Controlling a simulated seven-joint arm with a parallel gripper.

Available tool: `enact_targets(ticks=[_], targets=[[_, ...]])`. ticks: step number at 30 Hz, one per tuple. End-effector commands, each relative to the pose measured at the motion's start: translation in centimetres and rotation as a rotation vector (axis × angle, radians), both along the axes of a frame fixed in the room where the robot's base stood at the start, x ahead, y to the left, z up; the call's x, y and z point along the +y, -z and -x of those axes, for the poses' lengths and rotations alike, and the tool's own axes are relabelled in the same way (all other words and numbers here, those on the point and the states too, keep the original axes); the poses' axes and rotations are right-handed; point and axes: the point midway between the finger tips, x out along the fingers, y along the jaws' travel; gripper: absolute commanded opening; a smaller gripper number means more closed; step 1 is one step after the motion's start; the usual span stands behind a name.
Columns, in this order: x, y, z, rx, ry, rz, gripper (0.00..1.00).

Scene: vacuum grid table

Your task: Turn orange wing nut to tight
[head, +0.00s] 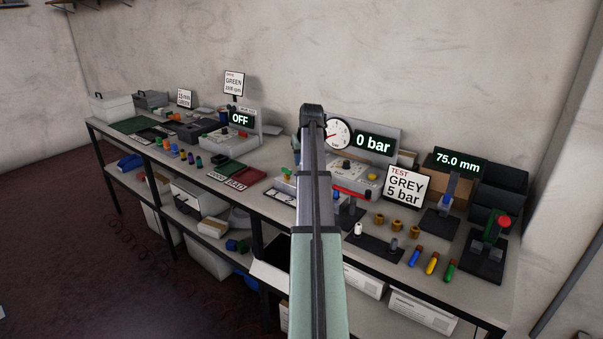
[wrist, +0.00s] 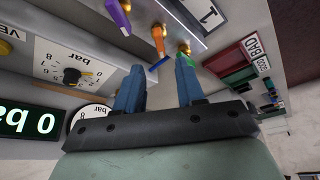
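In the wrist view, an orange handle-like part (wrist: 158,38) stands on a brass-coloured fitting along a grey block, between a purple part (wrist: 118,16) and a green part (wrist: 185,57). I take it for the orange wing nut, though its shape is not clear. A small blue piece shows at its lower end. My gripper (wrist: 160,64) is open, its two blue fingers apart with nothing held. The orange part lies beyond the gap between the fingertips, and the green part is partly behind the right finger. I cannot tell any contact. In the head view, my arm hides the gripper.
A gauge panel with a "0 bar" display (head: 373,144) stands at the back. A "GREY 5 bar" sign (head: 404,186) is right of my arm. Red and green trays (head: 236,176) lie to the left. Brass fittings (head: 397,226) and coloured cylinders (head: 432,263) are at right front.

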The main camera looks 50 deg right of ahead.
Motion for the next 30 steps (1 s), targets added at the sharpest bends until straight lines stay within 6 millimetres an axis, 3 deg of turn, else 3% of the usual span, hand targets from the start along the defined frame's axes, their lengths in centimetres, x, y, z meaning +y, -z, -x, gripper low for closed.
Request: enact_targets(ticks=[6, 12, 28, 30], targets=[[-0.9, 3.6, -1.2, 0.002, 0.0, -0.003, 0.38], [-1.5, 5.9, -2.0, 0.002, 0.0, -0.001, 0.38], [-1.8, 7.1, -2.4, 0.0, 0.0, 0.0, 0.38], [-1.8, 7.1, -2.3, 0.0, 0.0, 0.0, 0.32]])
